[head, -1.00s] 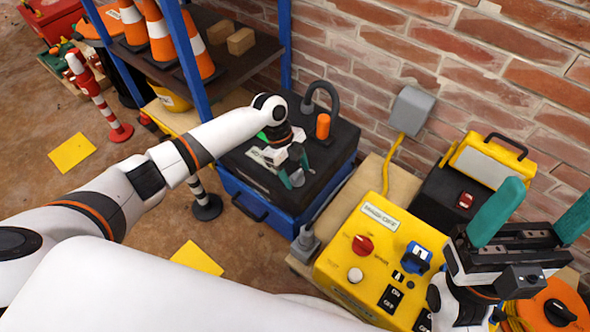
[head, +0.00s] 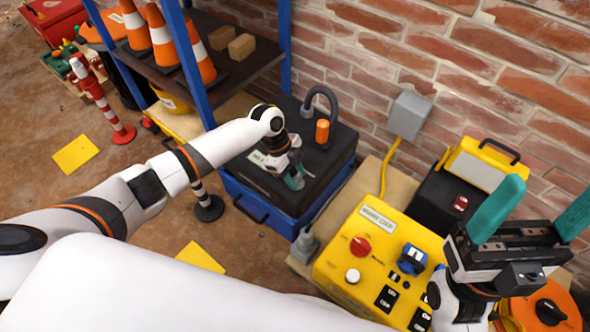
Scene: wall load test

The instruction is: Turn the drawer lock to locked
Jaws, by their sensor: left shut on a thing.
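A blue drawer unit (head: 277,216) with a black top stands against the brick wall, with a dark handle on its front. My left gripper (head: 296,182) points down at the black top, its teal fingers close together. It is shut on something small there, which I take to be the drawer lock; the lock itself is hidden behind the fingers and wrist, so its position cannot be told. My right gripper (head: 537,215) is at the right, fingers wide apart and empty.
An orange cylinder (head: 322,131) and a dark curved hose stand on the black top near my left gripper. A yellow control box (head: 378,262) with a red knob is to the right. A blue-post shelf (head: 203,65) with traffic cones is behind my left arm.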

